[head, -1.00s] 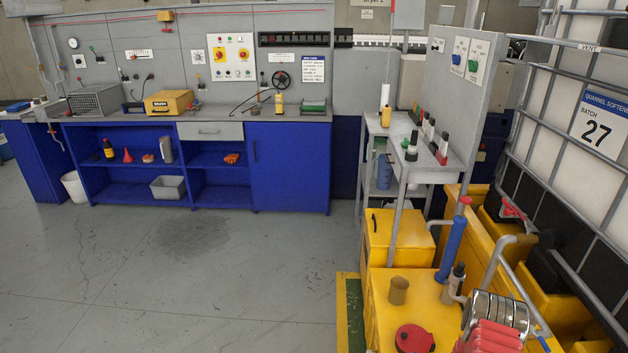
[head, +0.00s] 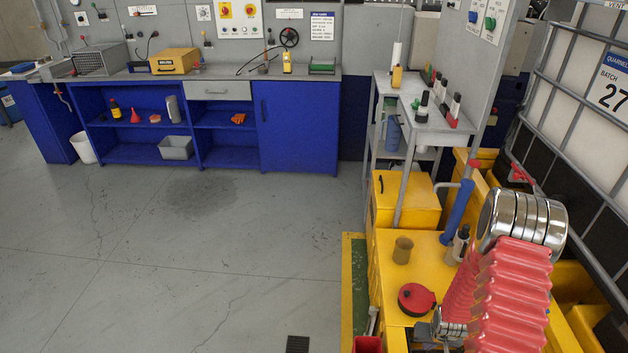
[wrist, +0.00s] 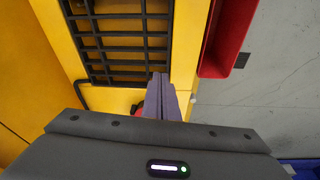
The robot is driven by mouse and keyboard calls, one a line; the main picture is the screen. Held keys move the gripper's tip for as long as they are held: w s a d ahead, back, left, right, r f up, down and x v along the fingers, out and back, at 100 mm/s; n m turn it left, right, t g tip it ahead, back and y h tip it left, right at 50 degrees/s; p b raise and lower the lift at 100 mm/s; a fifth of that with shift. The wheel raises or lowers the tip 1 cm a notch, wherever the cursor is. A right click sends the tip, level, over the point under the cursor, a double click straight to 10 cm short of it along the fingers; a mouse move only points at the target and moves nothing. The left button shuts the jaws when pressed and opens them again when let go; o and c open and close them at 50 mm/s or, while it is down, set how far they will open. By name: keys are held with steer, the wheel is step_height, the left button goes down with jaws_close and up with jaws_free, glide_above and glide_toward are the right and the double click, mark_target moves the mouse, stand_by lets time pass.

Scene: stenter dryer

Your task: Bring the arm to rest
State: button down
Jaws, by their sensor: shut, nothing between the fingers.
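My gripper (wrist: 161,98) shows in the wrist view with its two grey-purple fingers together and nothing between them. It points towards a yellow surface (wrist: 55,50) with a black grate (wrist: 125,45). A small red thing behind the fingers is mostly hidden. In the head view my arm, with red bellows and shiny rings, rises at the lower right over the yellow unit. I cannot make out the fingers in the head view.
A red open container (wrist: 228,40) is close to the right of the fingers. The yellow unit (head: 400,262) carries a red-lidded round item (head: 416,299) and a brown cup (head: 402,250). A caged white tank (head: 590,90) stands at right. The grey floor (head: 200,250) is clear.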

steer(key=s+a+r+t, duration=0.1)
steer(key=s+a+r, duration=0.5)
steer(key=r, duration=1.1)
steer(key=s+a+r+n+t, duration=0.1)
steer(key=s+a+r, duration=0.4)
steer(key=r, duration=1.2)
steer(key=s+a+r+n+t, duration=0.1)
steer(key=s+a+r, duration=0.5)
steer(key=r, duration=1.1)
steer(key=shift+s+a+r+y, duration=0.2)
steer(key=shift+s+a+y, duration=0.2)
steer(key=shift+a, duration=1.05)
